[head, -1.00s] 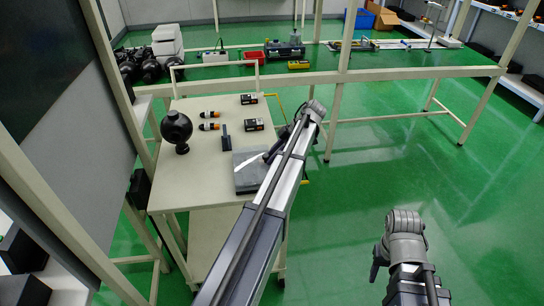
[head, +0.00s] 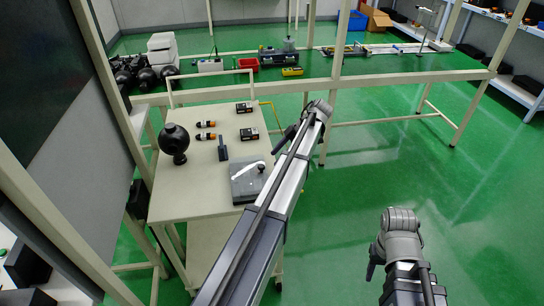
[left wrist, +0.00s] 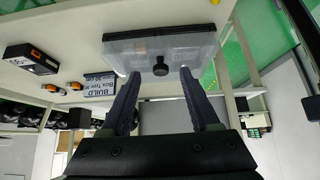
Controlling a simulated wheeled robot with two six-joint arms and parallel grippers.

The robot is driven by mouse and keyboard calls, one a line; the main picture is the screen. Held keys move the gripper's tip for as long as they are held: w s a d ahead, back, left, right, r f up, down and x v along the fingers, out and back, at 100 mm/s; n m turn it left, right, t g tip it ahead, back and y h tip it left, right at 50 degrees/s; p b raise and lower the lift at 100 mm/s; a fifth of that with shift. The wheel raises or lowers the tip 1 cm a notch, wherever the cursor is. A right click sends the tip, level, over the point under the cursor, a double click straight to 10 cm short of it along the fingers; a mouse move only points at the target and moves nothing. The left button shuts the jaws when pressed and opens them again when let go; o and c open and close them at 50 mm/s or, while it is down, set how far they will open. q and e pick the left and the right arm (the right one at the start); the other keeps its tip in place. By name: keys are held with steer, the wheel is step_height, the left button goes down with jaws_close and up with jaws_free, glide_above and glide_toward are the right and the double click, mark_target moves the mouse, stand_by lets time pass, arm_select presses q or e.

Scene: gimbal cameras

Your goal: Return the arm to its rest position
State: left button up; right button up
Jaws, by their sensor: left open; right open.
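My left arm reaches from the bottom of the head view past the right side of the cream cart. Its gripper (head: 284,138) is beyond the cart's right edge, clear of the things on the cart. In the left wrist view the two dark fingers (left wrist: 160,98) stand apart with nothing between them. Past them shows the flat grey case (left wrist: 190,48) with a black knob; it lies on the cart top in the head view (head: 246,187), with a white strip on it. My right gripper (head: 373,267) hangs small and dark at the lower right, over the floor; its fingers are hard to make out.
The cart top (head: 190,195) also carries a black sphere on a stand (head: 174,140), two orange-black cylinders (head: 205,130), two small black boxes (head: 249,134) and an upright dark block (head: 223,148). A green-topped bench (head: 390,68) stands behind. Green floor (head: 350,185) is open at right.

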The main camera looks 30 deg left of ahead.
arm_select(q)
steer(key=shift+v, duration=0.75)
steer(key=s+d+f+m+t+h, duration=0.2)
steer(key=s+d+m, duration=1)
steer(key=d+m, duration=0.3)
steer(key=s+d+f+m+t+h, duration=0.2)
steer(key=s+d+m, duration=1)
steer(key=d+m, duration=0.2)
steer(key=shift+s+d+f+m+t+h, duration=0.35)
steer(key=shift+s+d+m+t+h, duration=0.05)
steer(key=shift+d, duration=0.55)
